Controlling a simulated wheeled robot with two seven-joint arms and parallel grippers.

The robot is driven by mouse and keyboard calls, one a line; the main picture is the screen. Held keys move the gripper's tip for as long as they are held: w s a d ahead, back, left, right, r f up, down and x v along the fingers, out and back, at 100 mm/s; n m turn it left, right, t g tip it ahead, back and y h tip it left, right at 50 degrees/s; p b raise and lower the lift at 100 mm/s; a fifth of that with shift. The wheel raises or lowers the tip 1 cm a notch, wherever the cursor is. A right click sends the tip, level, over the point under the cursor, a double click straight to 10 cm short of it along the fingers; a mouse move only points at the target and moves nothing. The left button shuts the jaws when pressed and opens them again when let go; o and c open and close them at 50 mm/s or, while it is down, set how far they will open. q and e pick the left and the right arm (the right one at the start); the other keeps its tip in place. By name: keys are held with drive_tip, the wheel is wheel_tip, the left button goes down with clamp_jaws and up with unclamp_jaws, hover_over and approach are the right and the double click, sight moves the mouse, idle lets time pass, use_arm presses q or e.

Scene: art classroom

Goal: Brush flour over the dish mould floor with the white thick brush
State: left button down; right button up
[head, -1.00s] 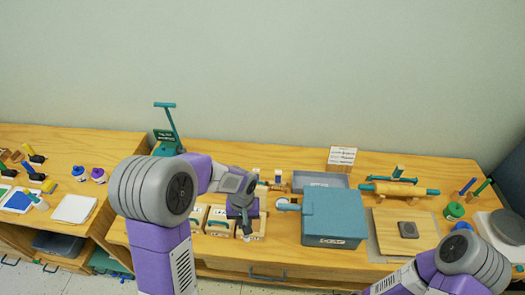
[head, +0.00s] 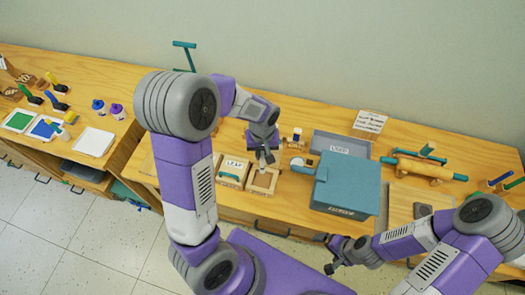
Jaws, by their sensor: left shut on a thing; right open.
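The dish mould (head: 262,181) is a square wooden frame with a brownish floor, at the middle of the bench beside the mould labelled LEAF (head: 233,168). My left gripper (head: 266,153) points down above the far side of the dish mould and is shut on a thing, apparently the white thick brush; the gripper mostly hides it. I cannot tell whether bristles touch the mould floor. My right gripper (head: 342,257) is open and empty, in front of the bench. I cannot make out the flour.
A large teal box (head: 345,185) stands just right of the dish mould, with a grey tray (head: 341,144) behind it. A rolling pin (head: 428,168) and a wooden board (head: 408,203) lie further right. Paint pads and small bottles stand on the left bench.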

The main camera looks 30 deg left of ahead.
sight(261, 165)
use_arm(q)
drive_tip(key=shift+f+b, duration=2.55)
drive_tip(key=shift+f, duration=0.9)
drive_tip(key=shift+f+b, duration=0.5)
drive_tip(key=shift+f, duration=0.1)
drive_tip(key=shift+a, duration=0.25)
drive_tip(key=shift+s+a, duration=0.2)
drive_tip(key=shift+a, duration=0.3)
drive_tip(key=shift+d, duration=0.25)
